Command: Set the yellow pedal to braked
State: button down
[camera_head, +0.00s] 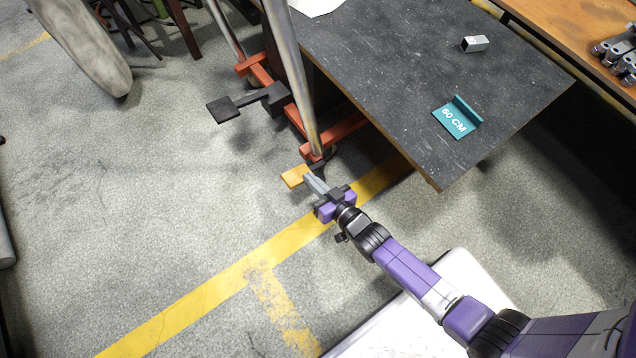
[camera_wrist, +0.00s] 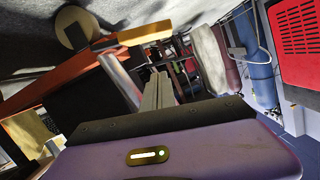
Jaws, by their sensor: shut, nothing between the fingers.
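The yellow pedal (camera_head: 293,177) is a small flat piece low at the near corner of the cart's orange-red base (camera_head: 345,135). It also shows in the wrist view (camera_wrist: 146,33) as a yellow bar near the caster wheel (camera_wrist: 75,27). My gripper (camera_head: 308,178) is shut and empty, its grey fingertips at the pedal's right end in the head view. I cannot tell whether they touch it. The grey fingers show in the wrist view (camera_wrist: 155,88), with the pedal past their tips. The tips partly cover the pedal's joint with the base.
A black pedal (camera_head: 225,110) sticks out farther left on the base. A steel post (camera_head: 295,70) rises beside the yellow pedal. The dark tabletop (camera_head: 390,60) overhangs at the right, with a teal "60 CM" sign (camera_head: 458,119) on it.

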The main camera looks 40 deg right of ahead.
aim_at(300, 181)
jog(key=b+x, duration=0.2)
jog(key=x, duration=0.3)
jog(key=shift+w+a+f, duration=0.15)
jog(key=shift+w+f, duration=0.1)
jog(key=shift+s+a+f+b, duration=0.1)
jog(key=shift+s+f+b, duration=0.1)
jog(key=shift+f+b, duration=0.85)
jog(key=shift+a+f, duration=0.15)
jog(key=shift+f, duration=0.5)
